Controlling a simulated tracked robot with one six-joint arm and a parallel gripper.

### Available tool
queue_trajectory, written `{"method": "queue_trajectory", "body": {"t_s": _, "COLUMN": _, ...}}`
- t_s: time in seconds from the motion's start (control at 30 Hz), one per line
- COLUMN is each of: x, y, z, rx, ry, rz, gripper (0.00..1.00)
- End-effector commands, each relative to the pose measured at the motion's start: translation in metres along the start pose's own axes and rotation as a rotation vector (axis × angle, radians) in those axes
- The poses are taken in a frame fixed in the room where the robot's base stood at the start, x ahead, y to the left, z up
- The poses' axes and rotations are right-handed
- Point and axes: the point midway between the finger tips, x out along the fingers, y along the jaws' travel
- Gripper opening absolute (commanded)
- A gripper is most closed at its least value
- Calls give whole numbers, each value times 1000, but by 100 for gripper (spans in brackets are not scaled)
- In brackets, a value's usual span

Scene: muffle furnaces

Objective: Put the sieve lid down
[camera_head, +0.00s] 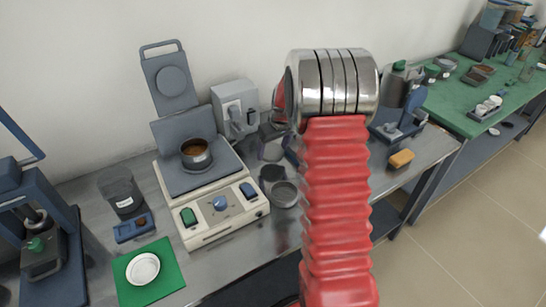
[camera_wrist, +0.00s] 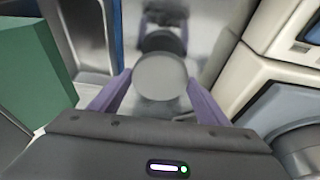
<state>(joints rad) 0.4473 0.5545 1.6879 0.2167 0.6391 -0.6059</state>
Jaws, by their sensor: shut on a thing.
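In the wrist view my gripper (camera_wrist: 160,80) has its two purple fingers on either side of a round, flat, light grey disc, the sieve lid (camera_wrist: 161,74). The fingers are shut on its edges. The lid is close above a shiny metal surface; whether it touches anything below cannot be told. In the head view my gripper is mostly hidden behind my red arm, by a dark round piece (camera_head: 272,173) and a grey round dish (camera_head: 284,194) on the steel bench (camera_head: 232,245).
A white machine (camera_head: 215,205) with a pan (camera_head: 196,154) on top stands left of my arm. A green mat (camera_head: 170,278) with a white dish lies at the front left. Some steel bench by the white machine is bare.

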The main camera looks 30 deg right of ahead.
Motion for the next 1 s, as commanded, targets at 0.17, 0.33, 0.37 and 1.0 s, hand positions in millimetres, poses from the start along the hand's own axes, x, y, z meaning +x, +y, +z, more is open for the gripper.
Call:
{"method": "queue_trajectory", "body": {"t_s": 0.17, "x": 0, "y": 0, "z": 0, "rx": 0, "ry": 1, "rz": 0, "gripper": 46}}
{"method": "queue_trajectory", "body": {"t_s": 0.33, "x": 12, "y": 0, "z": 4, "rx": 1, "ry": -1, "rz": 0, "gripper": 46}}
{"method": "queue_trajectory", "body": {"t_s": 0.37, "x": 16, "y": 0, "z": 5, "rx": 1, "ry": -2, "rz": -1, "gripper": 46}}
{"method": "queue_trajectory", "body": {"t_s": 1.0, "x": 37, "y": 0, "z": 11, "rx": 0, "ry": 1, "rz": 0, "gripper": 74}}
